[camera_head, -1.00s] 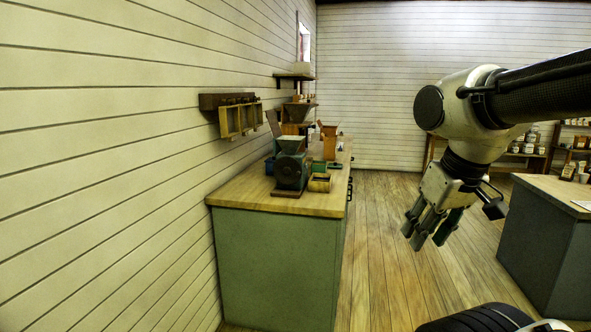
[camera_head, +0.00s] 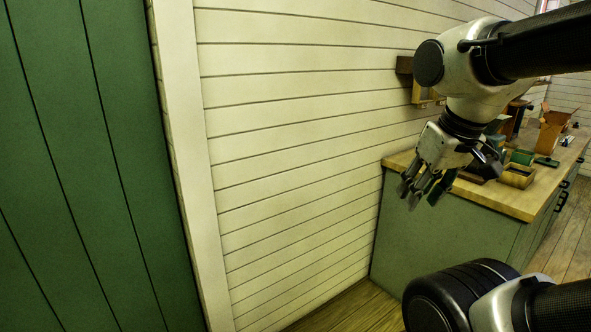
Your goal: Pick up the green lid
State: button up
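My gripper (camera_head: 424,190) hangs in the air on the right side of the view, fingers pointing down. Its fingers look spread, with nothing between them. Behind it stands a green cabinet with a wooden top (camera_head: 521,203). On the top, past my gripper, is a small green piece (camera_head: 522,157) by a yellowish open box (camera_head: 516,176). A flat dark green piece (camera_head: 546,161) lies to its right. Either could be the green lid; they are too small to tell. My gripper and arm hide part of the worktop.
A reddish-brown wooden box (camera_head: 551,131) stands farther back on the worktop. A green plank wall or door (camera_head: 85,160) fills the left, with a pale post (camera_head: 188,150) beside it. The pale plank wall (camera_head: 290,130) runs behind the cabinet. Wooden floor shows at right (camera_head: 565,250).

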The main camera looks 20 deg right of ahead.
aim_at(548, 161)
jog(key=i+l, duration=0.1)
jog(key=l, duration=0.7)
jog(key=i+l, duration=0.1)
jog(key=l, duration=0.7)
jog(key=i+l, duration=0.1)
jog(key=l, duration=0.65)
jog(key=i+l, duration=0.1)
jog(key=l, duration=0.7)
jog(key=i+l, duration=0.1)
jog(key=l, duration=0.7)
jog(key=i+l, duration=0.1)
jog(key=l, duration=0.7)
jog(key=i+l, duration=0.1)
jog(key=l, duration=0.7)
jog(key=i+l, duration=0.1)
jog(key=l, duration=0.7)
